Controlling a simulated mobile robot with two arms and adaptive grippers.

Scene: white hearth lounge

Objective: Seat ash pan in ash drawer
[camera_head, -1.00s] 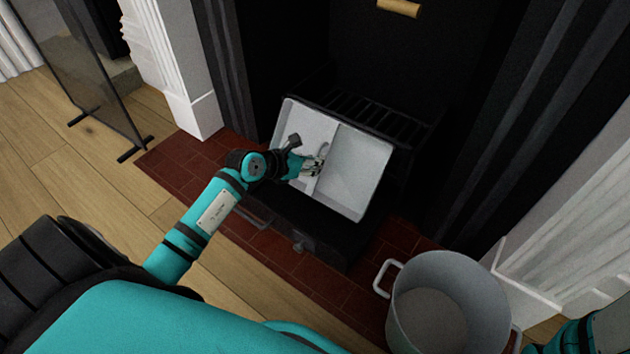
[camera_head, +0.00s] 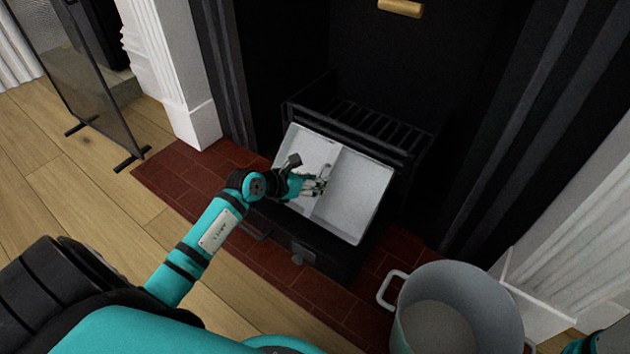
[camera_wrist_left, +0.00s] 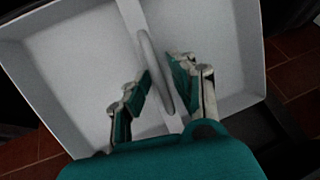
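The ash pan (camera_head: 362,194) is a shallow pale-grey tray with a central divider and a grab handle. It is over the black ash drawer (camera_head: 325,262), hiding most of its inside, and looks turned a little against it. I cannot tell whether the pan touches the drawer. My left gripper (camera_head: 321,184) reaches in from the left at the divider. The pan (camera_wrist_left: 80,75) fills most of that view. My right gripper is out of view.
A black grate (camera_head: 372,128) stands right behind the pan. A grey metal bucket (camera_head: 470,290) with side handles is at front right. Red hearth tiles (camera_head: 200,180) surround the drawer. A fire screen (camera_head: 85,90) stands at the left, with open wood floor in front.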

